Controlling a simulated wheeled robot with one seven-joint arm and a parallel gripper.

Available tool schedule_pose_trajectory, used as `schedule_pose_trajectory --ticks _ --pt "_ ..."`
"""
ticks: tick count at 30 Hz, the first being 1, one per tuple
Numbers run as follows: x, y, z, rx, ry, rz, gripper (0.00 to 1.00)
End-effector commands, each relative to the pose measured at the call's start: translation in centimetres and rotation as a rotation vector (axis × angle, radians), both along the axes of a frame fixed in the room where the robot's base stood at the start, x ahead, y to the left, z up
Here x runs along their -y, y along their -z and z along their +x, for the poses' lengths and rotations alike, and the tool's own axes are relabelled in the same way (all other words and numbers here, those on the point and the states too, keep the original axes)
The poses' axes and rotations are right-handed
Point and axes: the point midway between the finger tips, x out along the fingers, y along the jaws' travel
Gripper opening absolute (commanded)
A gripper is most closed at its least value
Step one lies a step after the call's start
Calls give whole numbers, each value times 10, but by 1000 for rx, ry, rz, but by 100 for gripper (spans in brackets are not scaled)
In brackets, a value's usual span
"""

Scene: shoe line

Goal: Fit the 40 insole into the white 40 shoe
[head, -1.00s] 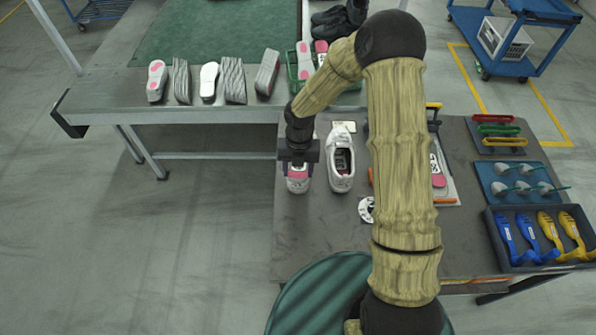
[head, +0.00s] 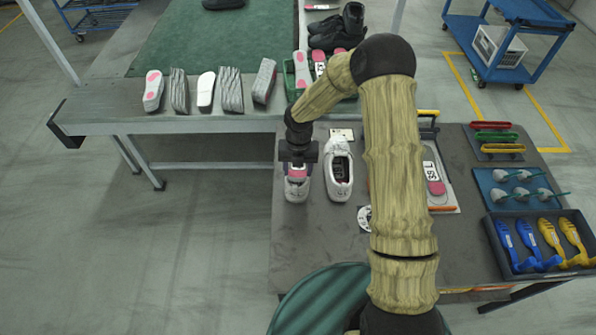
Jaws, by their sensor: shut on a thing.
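My gripper (head: 298,158) is over the left of two white shoes on the grey table, pointing down. It is shut on a thin insole with a pink patch (head: 297,170), which shows just below the jaws. The left white shoe (head: 297,191) lies under it, its near end showing; the gripper hides the rest. I cannot tell how far the insole is inside the shoe. The other white shoe (head: 340,187) stands just to the right, its dark opening showing a pale label.
A green crate (head: 290,84) with insoles stands behind, near black shoes (head: 340,30). Several insoles and grey pieces lie on the back bench (head: 110,110). A blue-and-yellow tool tray (head: 507,268) is at right. My arm hides part of the table, whose front left is clear.

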Motion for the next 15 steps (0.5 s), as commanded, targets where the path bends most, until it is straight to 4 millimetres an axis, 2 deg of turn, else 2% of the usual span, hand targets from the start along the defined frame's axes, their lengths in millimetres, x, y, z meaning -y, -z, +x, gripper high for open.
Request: schedule_pose_trajectory --ticks 15 --pt "4 10 28 33 2 -3 31"
